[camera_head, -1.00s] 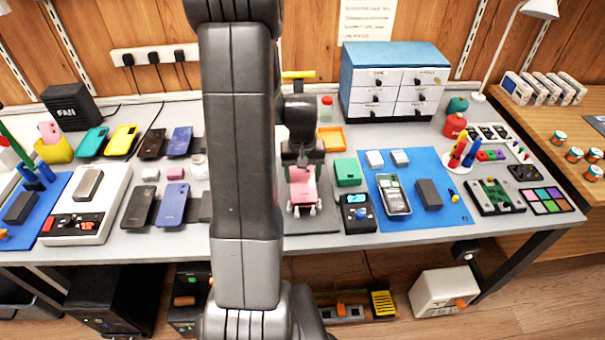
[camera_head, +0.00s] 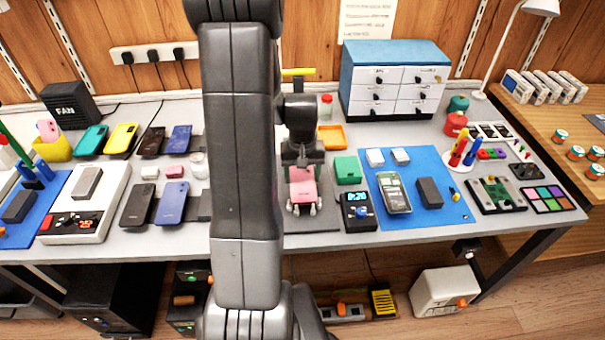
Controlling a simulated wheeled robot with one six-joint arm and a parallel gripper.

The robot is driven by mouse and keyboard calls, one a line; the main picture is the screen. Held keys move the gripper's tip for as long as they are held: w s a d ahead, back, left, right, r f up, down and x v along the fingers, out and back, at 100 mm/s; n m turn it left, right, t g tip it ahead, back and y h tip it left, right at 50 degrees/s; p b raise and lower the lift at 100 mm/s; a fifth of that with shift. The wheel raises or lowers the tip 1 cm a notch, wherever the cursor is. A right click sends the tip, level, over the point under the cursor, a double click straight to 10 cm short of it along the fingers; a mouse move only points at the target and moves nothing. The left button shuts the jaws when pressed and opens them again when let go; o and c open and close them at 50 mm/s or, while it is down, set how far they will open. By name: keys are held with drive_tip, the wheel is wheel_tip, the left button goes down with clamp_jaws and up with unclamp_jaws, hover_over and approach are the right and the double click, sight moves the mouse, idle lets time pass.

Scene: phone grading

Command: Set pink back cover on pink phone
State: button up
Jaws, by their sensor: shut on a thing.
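My gripper (camera_head: 302,160) is at the middle of the bench, just right of my arm, pointing down. It is shut on a flat pink piece (camera_head: 302,186), which looks like the pink back cover. The piece is over a dark mat with small white clamp ends (camera_head: 316,209) at its lower edge. I cannot tell whether the piece touches what lies below it. Any pink phone under it is hidden. My arm and gripper hide the piece's upper end. A phone with its insides showing (camera_head: 396,194) lies on the blue mat to the right.
A green box (camera_head: 347,171) and a small device with a blue knob (camera_head: 357,212) stand close on the right. An orange tray (camera_head: 331,137) and blue-topped drawers (camera_head: 392,80) are behind. Several phones, such as a blue one (camera_head: 172,203), lie left of my arm.

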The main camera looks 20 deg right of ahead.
drive_tip(key=o, duration=1.3)
drive_tip(key=shift+r+p, duration=0.5)
drive_tip(key=shift+r, duration=0.2)
wheel_tip(320, 180, up, 7)
drive_tip(key=p, duration=0.4)
drive_tip(key=shift+p, duration=0.4)
drive_tip(key=shift+f, duration=0.25)
drive_tip(key=shift+f+b, duration=2.55)
drive_tip(key=shift+f, duration=0.9)
drive_tip(key=shift+r, duration=0.15)
